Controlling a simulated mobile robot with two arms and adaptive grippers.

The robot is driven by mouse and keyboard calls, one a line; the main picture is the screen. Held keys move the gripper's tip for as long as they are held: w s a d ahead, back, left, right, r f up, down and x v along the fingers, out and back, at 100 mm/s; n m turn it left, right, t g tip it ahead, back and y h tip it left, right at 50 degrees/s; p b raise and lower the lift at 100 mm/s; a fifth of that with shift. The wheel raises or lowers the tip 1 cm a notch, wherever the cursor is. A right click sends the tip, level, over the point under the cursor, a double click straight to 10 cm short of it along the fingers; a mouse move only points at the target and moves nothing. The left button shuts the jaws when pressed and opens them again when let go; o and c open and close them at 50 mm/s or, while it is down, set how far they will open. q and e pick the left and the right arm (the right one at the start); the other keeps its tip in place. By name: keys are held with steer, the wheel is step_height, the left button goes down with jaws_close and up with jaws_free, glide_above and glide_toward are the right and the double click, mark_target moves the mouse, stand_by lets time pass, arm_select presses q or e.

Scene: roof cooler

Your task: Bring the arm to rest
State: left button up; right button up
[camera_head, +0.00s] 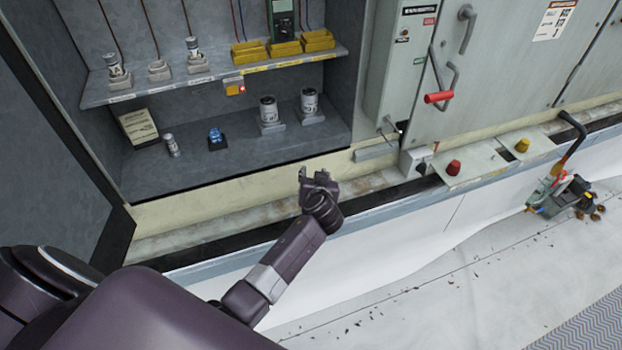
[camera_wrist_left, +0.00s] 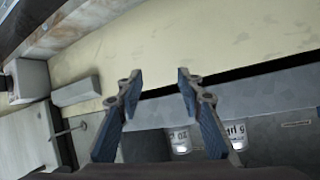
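My left arm reaches in from the lower left of the head view. Its gripper (camera_head: 318,180) is in front of the cream sill below the open cabinet, apart from the shelves. In the left wrist view the two blue-padded fingers (camera_wrist_left: 160,110) stand apart with nothing between them. The cream sill (camera_wrist_left: 200,45) and the cabinet floor show beyond them. My right gripper is in neither view.
The cabinet's lower shelf holds two grey-white canisters (camera_head: 269,110), a blue item (camera_head: 216,137) and a small can (camera_head: 171,145). Yellow bins (camera_head: 283,48) sit above. A red-handled lever (camera_head: 438,97) juts out at right. A wheeled tool (camera_head: 558,192) stands on the white roof.

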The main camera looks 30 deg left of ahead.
arm_select(q)
steer(key=shift+s+f, duration=0.25)
steer(key=shift+f, duration=0.4)
steer(key=s+d+f+m+g+h, duration=0.2)
steer(key=s+d+f+m+g, duration=0.1)
steer(key=s+f, duration=1)
steer(key=s+d+f+m+g+h, duration=0.25)
steer(key=s+f, duration=0.75)
steer(key=f, duration=0.7)
steer(key=s+f+g, duration=0.1)
steer(key=s+f, duration=0.3)
steer(key=s, duration=0.7)
steer(key=s+f+g+h+b, duration=0.1)
steer(key=s+f, duration=0.3)
steer(key=s, duration=0.7)
steer(key=s+f+g, duration=0.2)
steer(key=s+f, duration=0.2)
steer(key=s, duration=0.7)
steer(key=shift+d+f+m+h, duration=0.35)
steer(key=shift+f+m, duration=0.05)
steer(key=shift+m, duration=0.05)
